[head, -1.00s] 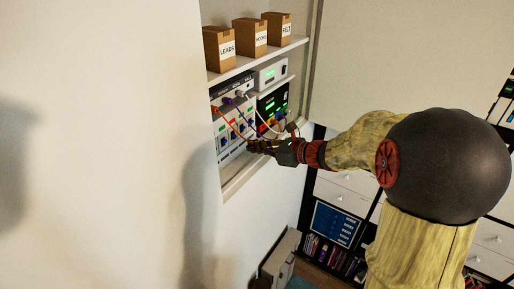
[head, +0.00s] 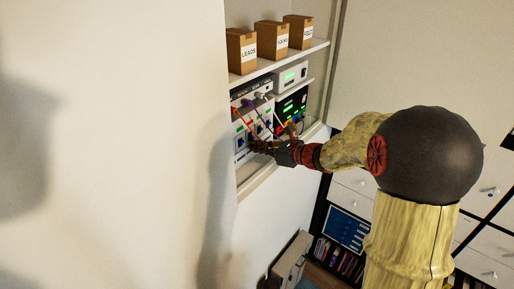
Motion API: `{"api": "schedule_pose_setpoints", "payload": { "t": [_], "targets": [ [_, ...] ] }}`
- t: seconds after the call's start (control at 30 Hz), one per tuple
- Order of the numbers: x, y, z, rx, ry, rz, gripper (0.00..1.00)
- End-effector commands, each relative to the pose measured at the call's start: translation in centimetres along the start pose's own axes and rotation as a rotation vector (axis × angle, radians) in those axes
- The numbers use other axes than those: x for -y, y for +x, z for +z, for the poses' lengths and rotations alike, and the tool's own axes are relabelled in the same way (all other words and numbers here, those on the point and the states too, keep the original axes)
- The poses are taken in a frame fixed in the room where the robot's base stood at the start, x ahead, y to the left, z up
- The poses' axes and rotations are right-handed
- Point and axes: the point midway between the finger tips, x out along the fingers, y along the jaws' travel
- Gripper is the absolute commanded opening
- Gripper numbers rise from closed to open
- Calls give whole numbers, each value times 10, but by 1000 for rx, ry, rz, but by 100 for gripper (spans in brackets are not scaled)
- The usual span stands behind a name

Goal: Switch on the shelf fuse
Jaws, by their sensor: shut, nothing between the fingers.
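The shelf niche in the wall holds a white panel (head: 240,139) with small blue parts and coloured leads, at the left of the lower shelf. Which part of it is the fuse is too small to tell. My gripper (head: 254,147) is shut and empty, with its dark fingers in front of the panel's lower part. Whether the fingertips touch the panel cannot be told. The gripper and the leads hide part of the panel.
A black device with green displays (head: 291,106) and a white device (head: 291,77) stand right of the panel. Cardboard boxes (head: 241,52) stand on the upper shelf (head: 262,68). The niche's left wall edge is close to my gripper. A drawer unit (head: 352,199) stands lower right.

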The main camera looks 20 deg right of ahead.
Motion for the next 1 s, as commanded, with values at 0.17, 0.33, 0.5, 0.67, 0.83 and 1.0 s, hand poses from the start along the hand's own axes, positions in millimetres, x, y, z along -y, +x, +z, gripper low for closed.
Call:
{"api": "schedule_pose_setpoints", "payload": {
  "t": [0.17, 0.33, 0.5, 0.67, 0.83, 1.0],
  "targets": [
    [0, -2, 5, -32, -1, 0, 0],
    [0, -2, 4, -50, 0, 1, 0],
    [0, -3, 5, -70, -1, 0, 0],
    [0, -4, 6, -91, -1, 1, 0],
    [0, -5, 6, -118, -1, 1, 0],
    [0, -6, 8, -145, 0, 1, 0]
  ]
}}
